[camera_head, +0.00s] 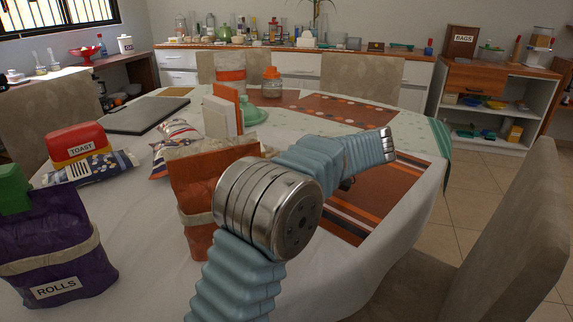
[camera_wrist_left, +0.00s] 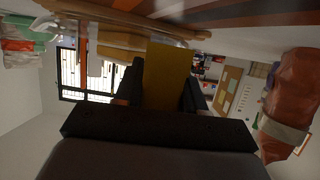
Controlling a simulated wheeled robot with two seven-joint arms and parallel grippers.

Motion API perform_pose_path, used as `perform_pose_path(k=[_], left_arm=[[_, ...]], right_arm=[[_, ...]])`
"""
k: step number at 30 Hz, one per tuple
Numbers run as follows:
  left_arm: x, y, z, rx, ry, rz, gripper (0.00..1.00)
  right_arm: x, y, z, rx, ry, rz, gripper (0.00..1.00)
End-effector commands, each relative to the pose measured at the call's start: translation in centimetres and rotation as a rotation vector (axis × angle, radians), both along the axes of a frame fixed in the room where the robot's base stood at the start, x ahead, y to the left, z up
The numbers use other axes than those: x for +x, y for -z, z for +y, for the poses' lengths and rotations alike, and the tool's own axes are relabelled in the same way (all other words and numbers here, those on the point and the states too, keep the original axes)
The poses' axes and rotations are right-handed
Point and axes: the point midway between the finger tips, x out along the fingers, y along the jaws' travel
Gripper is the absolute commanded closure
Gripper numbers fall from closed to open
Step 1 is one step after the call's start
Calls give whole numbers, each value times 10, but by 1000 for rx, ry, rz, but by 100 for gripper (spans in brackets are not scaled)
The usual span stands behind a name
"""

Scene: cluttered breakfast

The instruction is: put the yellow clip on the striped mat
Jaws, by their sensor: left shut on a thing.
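The yellow clip (camera_wrist_left: 167,70) shows in the left wrist view between the two dark fingers of my left gripper (camera_wrist_left: 163,85), which is shut on it. In the head view my own arm hides the clip and nearly all of that gripper; only a small dark part shows below the forearm. The striped mat (camera_head: 371,205), orange-brown with dark and pale stripes, lies at the table's right front edge, partly behind my arm. Its stripes seem to show at the top of the left wrist view (camera_wrist_left: 240,17). I cannot tell whether the clip touches it. My right gripper is not in view.
An orange bag (camera_head: 190,186) stands left of my arm and also shows in the left wrist view (camera_wrist_left: 292,90). A chair (camera_head: 500,230) is at right.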

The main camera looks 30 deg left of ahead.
Motion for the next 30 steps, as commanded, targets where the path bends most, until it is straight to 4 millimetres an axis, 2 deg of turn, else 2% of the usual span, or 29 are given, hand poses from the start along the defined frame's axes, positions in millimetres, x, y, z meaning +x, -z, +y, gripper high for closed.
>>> perform_pose_path(k=[1,5,13,17,20,30], left_arm=[[0,0,0,0,0,0,56],[0,0,0,0,0,0,36],[0,-1,0,0,0,0,35],[0,-9,0,0,0,0,35],[4,-11,-16,2,3,-1,35],[16,-42,-87,1,1,-1,35]], right_arm=[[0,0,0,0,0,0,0],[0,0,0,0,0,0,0],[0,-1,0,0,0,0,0],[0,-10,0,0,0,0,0],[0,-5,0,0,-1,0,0],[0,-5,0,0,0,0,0]])
